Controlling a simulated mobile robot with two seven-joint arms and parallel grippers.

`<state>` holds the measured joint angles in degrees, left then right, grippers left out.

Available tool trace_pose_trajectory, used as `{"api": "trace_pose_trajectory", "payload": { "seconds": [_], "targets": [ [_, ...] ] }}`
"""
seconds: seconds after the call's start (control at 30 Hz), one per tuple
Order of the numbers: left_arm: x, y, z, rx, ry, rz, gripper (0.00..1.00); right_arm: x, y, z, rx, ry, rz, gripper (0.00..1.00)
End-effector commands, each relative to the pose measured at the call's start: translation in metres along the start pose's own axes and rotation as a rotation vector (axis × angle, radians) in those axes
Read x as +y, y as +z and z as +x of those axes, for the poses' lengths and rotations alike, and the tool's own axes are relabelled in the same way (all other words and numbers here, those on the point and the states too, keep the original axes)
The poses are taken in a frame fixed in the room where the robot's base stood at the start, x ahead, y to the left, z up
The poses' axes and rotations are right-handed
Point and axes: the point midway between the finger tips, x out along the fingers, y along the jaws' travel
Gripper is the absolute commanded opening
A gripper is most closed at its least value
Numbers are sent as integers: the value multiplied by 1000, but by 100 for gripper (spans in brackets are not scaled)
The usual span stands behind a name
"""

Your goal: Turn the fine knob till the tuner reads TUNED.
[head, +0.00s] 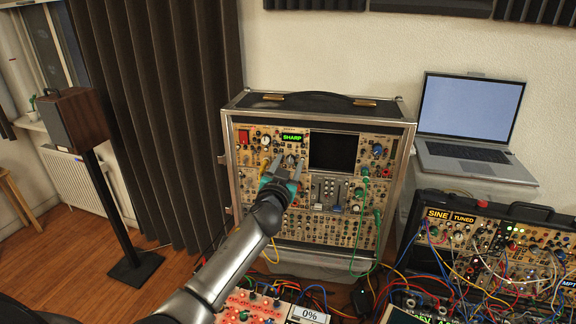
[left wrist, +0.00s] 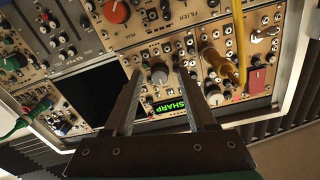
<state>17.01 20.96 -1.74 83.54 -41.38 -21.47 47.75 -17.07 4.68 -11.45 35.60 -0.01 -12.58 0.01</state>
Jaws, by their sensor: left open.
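My left gripper (head: 288,163) is open in front of the panel, just below the display. In the left wrist view a grey knob (left wrist: 159,73) shows between its two fingers. Its label is too small to read, so I cannot tell for sure that it is the fine knob. I cannot tell whether the fingers touch it. My right gripper is not in view.
A yellow cable (left wrist: 237,50) hangs close beside the fingers, near a pale knob (left wrist: 214,95). An orange knob (left wrist: 117,11) and a dark screen (head: 332,151) are nearby. A second synth case (head: 520,212) at right carries SINE and TUNED labels and many cables. A laptop (head: 468,110) stands behind it.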

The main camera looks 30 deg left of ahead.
Motion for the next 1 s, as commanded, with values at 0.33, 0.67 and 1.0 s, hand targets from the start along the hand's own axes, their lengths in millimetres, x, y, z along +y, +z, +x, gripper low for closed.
{"api": "trace_pose_trajectory", "payload": {
  "seconds": [0.33, 0.67, 1.0],
  "targets": [
    [0, 0, 0, 0, 0, 0, 27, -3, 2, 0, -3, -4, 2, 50],
    [0, 0, 0, 0, 0, 0, 0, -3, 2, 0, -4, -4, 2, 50],
    [0, 0, 0, 0, 0, -8, 0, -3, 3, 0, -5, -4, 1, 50]
  ]
}}
